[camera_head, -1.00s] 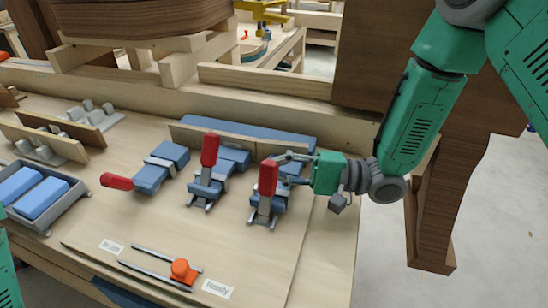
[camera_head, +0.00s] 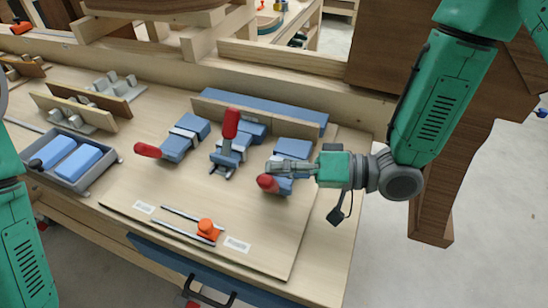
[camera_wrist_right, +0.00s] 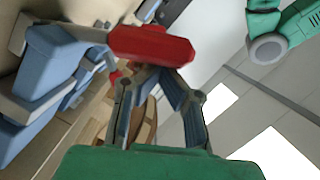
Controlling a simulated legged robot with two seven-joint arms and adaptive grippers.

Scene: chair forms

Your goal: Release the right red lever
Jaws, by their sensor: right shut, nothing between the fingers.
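The right red lever (camera_head: 267,182) is folded low toward the front of its blue clamp (camera_head: 292,150). Its red end shows just under my right gripper (camera_head: 272,167), which is shut and empty. In the right wrist view the red lever (camera_wrist_right: 152,45) lies across the fingertips (camera_wrist_right: 150,72); I cannot tell whether they touch. The middle red lever (camera_head: 231,123) stands upright on its clamp. The left red lever (camera_head: 148,150) lies flat toward the left. My left arm shows at the left edge, but its gripper is out of view.
An orange knob (camera_head: 207,229) on metal rails lies on the front of the wooden board (camera_head: 262,250). A grey tray (camera_head: 98,178) with blue blocks stands left. A wooden ledge (camera_head: 270,80) runs behind. The board's front right is clear.

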